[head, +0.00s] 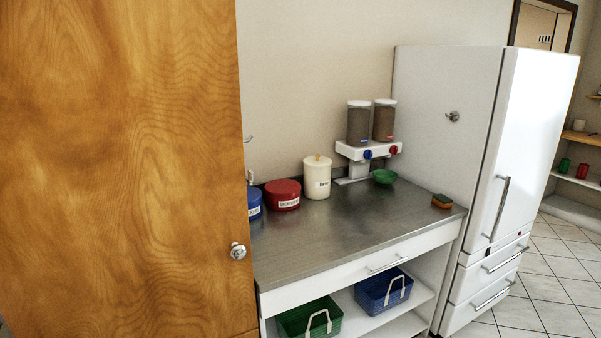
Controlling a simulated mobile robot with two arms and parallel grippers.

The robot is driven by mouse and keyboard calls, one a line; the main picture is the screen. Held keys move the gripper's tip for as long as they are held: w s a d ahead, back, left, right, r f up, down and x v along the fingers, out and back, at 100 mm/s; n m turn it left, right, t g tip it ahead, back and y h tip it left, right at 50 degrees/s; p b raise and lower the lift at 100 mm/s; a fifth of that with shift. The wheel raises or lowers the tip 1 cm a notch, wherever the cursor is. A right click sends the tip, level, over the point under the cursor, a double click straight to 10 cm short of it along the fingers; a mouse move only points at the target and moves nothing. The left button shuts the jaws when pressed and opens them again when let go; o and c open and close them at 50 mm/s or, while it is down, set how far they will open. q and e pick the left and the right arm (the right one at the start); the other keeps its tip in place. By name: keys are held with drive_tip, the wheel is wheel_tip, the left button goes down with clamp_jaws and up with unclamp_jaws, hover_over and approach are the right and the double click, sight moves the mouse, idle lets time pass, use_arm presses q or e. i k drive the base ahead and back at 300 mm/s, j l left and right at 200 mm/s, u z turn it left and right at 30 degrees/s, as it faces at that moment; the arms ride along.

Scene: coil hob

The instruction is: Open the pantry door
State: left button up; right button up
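A large wooden door panel (120,170) with wavy orange-brown grain fills the left of the head view. A round metal knob (238,251) sits near its right edge. I cannot tell for sure whether this panel is the pantry door. It looks flat, and no gap shows along its right edge. At the far right, a dark-framed opening (516,20) stands behind the fridge, with shelves (580,180) holding small green and red containers beside it. Neither of my grippers is in view.
A steel-topped counter (350,230) stands right of the panel, with canisters, a two-jar dispenser (368,150), a green bowl (384,177) and a sponge (442,201). Baskets sit below. A white fridge (500,150) stands further right. The tiled floor (550,270) at right is clear.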

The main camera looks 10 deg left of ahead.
sight(124, 205)
drive_tip(key=u, duration=1.3)
